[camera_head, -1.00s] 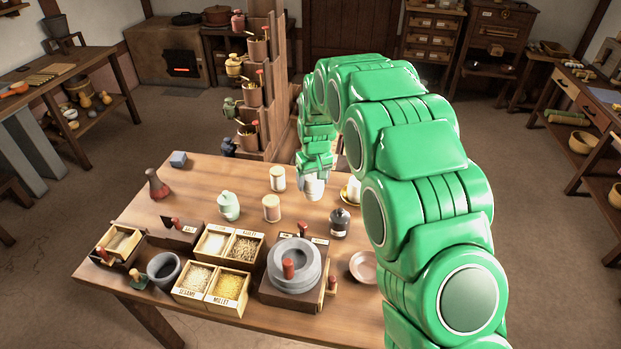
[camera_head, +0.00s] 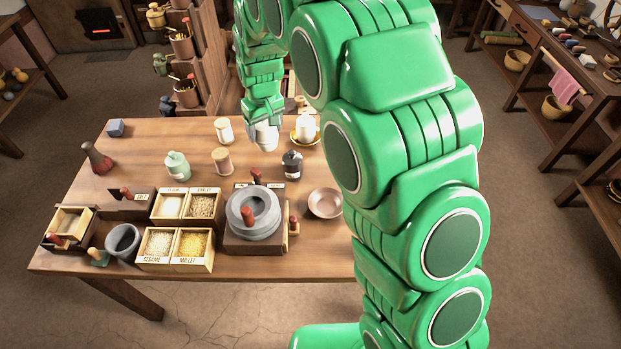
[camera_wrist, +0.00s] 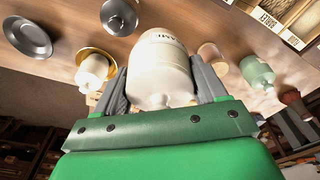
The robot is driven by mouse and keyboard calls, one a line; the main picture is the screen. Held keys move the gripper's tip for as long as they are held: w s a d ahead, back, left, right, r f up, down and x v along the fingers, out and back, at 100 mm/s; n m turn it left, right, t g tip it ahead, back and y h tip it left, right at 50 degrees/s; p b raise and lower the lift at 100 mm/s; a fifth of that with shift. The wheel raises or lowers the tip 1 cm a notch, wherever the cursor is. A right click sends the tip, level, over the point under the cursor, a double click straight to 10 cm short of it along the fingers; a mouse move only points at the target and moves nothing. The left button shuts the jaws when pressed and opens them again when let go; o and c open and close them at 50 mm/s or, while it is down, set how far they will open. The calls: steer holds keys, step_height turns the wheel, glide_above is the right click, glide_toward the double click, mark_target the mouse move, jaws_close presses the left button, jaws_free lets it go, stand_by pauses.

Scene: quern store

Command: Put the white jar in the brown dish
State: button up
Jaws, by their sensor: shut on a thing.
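The white jar (camera_head: 265,139) is held in my gripper (camera_head: 263,124) near the back of the table. In the wrist view the jar (camera_wrist: 163,62) fills the space between both fingers of my gripper (camera_wrist: 158,78), which is shut on it. Dark lettering shows on its side. I cannot tell how high its base is above the tabletop. The brown dish (camera_head: 325,203) stands empty at the table's right front, in front of and to the right of the jar.
A dark jar (camera_head: 292,165) stands between the held jar and the dish. A white pot (camera_head: 305,128) on a yellow saucer is right of my gripper. Cream canisters (camera_head: 222,161) stand left. A stone quern (camera_head: 253,215) is left of the dish.

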step_height(320, 180, up, 4)
steer(key=shift+f, duration=0.2)
steer(key=shift+s+d+f+m, duration=0.15)
steer(key=shift+s+d, duration=0.15)
steer(key=shift+d, duration=0.35)
steer(key=shift+s+d+r+m, duration=0.15)
steer(key=shift+s+d, duration=0.1)
steer(key=shift+d, duration=0.35)
steer(key=s+d+m, duration=0.3)
steer(key=s+d, duration=0.5)
steer(key=d, duration=0.4)
glide_above(326, 205)
steer(key=shift+m, duration=0.3)
steer(key=shift+f, duration=8.75)
steer(key=shift+s+f, duration=0.1)
steer(key=shift+f, duration=0.05)
steer(key=o, duration=1.3)
steer(key=shift+o, duration=0.2)
